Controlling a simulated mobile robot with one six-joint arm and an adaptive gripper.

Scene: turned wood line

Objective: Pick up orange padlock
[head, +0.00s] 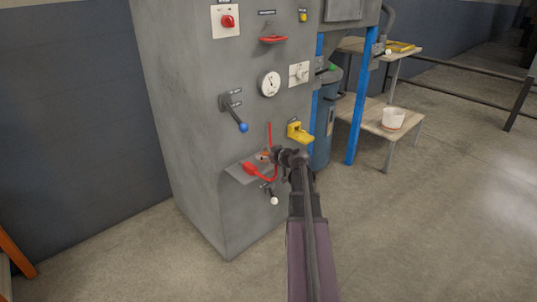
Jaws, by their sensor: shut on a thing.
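My gripper (276,154) is at the small grey shelf (240,174) on the front of the grey machine cabinet. Its fingers are shut on a small orange thing (264,156), which I take to be the orange padlock. Only a little of it shows at the fingertips, and the gripper hides the rest. I cannot tell whether it still touches the shelf. A red device with a cable (252,169) lies on the shelf just in front of it.
Above the shelf are a blue-knobbed lever (242,127), a gauge (269,84) and a yellow fitting (299,132). A white-knobbed lever (273,200) juts out below. A wooden stand with a white bucket (392,119) is at right. The floor at right is clear.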

